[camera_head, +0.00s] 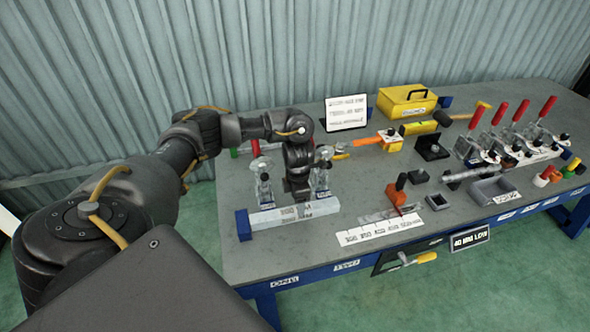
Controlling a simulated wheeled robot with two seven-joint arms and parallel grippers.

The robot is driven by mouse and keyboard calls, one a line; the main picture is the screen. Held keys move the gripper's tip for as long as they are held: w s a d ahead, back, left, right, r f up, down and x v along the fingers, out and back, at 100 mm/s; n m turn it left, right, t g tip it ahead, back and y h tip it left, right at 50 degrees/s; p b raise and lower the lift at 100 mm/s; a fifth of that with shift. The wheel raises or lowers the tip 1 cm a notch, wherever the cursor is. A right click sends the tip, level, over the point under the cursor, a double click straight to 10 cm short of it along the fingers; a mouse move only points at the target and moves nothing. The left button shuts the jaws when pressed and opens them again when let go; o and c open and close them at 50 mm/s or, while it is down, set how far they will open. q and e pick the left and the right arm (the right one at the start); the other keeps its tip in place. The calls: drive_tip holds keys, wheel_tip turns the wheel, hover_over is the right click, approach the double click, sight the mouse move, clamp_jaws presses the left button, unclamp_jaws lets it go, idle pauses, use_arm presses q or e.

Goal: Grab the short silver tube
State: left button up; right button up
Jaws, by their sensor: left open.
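A silver tube (465,174) lies on the workbench right of centre, in front of the toggle clamps. A second flat silver piece (376,215) lies by the white labelled strip, partly under an orange-handled clamp; I cannot tell whether it is a tube. My left gripper (298,188) points down over the left part of the bench, between two upright clear-and-metal clamps, well left of both silver pieces. It is open, and its fingertips are small and hard to make out. My right gripper is not in view.
The grey workbench (290,240) has blue edges. A yellow toolbox (406,101) and a white sign (346,113) stand at the back. Red-handled toggle clamps (505,140) crowd the right. A grey tray (493,190) sits before them. The front left is clear.

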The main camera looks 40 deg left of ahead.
sight(295, 209)
use_arm(q)
drive_tip(key=shift+f, duration=0.1)
drive_tip(key=f, duration=0.1)
drive_tip(key=f+p, duration=0.1)
drive_tip(key=f, duration=0.1)
drive_tip(key=f+p, duration=0.1)
drive_tip(key=shift+s+a+f, duration=0.25)
drive_tip(key=shift+w+f, duration=0.1)
drive_tip(key=shift+f, duration=0.2)
drive_tip(key=shift+c, duration=0.4)
drive_tip(key=shift+c, duration=1.2)
drive_tip(key=shift+r, duration=0.1)
clamp_jaws()
